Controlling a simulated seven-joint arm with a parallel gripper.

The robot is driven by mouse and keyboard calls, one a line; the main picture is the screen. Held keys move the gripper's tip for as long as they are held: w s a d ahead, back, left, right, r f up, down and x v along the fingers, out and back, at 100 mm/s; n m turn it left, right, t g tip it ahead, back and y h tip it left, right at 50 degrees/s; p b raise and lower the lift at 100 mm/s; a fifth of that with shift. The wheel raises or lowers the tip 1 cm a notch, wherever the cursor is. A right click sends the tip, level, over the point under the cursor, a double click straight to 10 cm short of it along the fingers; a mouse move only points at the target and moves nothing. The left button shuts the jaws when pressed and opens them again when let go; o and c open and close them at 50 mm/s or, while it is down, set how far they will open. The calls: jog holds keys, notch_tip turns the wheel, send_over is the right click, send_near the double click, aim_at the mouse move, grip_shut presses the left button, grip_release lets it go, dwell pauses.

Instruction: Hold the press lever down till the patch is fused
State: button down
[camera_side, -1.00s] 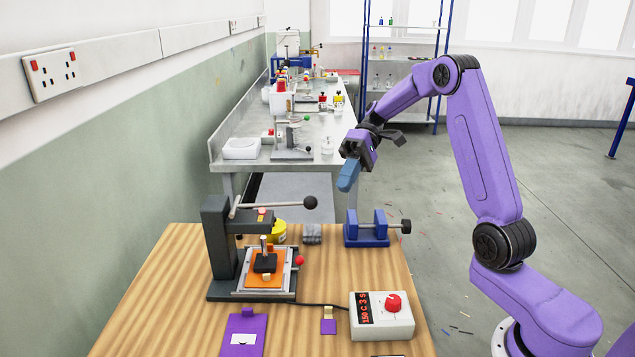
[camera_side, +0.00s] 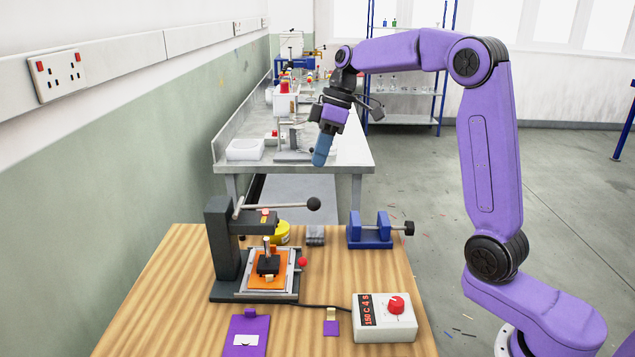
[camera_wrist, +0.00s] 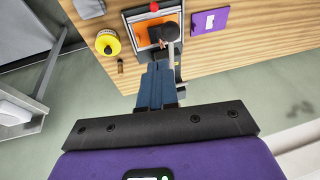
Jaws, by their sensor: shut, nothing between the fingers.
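The press (camera_side: 222,240) stands on the wooden table, with its lever (camera_side: 270,207) sticking out to the right and ending in a black ball knob (camera_side: 314,204). The lever is raised and roughly level. Under the press head, a black block (camera_side: 268,265) sits over an orange sheet (camera_side: 267,283) on the metal bed; a patch under it is hidden. My gripper (camera_side: 319,163) is shut and empty, its blue fingers pointing down above the knob and apart from it. In the wrist view, the fingers (camera_wrist: 158,68) are together, just below the knob (camera_wrist: 171,32) in the picture.
A control box (camera_side: 384,318) with a red dial and a display reading "150 C 4 S" sits at the front right. A blue vise (camera_side: 369,233), a yellow tin (camera_side: 279,232) and a purple card (camera_side: 246,335) are also on the table.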

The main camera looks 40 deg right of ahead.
notch_tip(320, 180, down, 6)
jog(key=s+a, duration=0.1)
jog(key=a, duration=0.1)
jog(key=shift+r, duration=0.15)
jog(key=shift+s+a+f+t+y, duration=0.15)
jog(key=shift+s+f+y, duration=0.1)
jog(key=shift+f, duration=0.4)
jog(key=shift+s+d+f+t+y, duration=0.1)
jog(key=shift+s+f+t+y, duration=0.1)
jog(key=shift+f, duration=0.45)
jog(key=w+v, duration=0.2)
jog(key=v, duration=1.2)
jog(key=shift+w+r, duration=0.2)
jog(key=shift+r, duration=0.4)
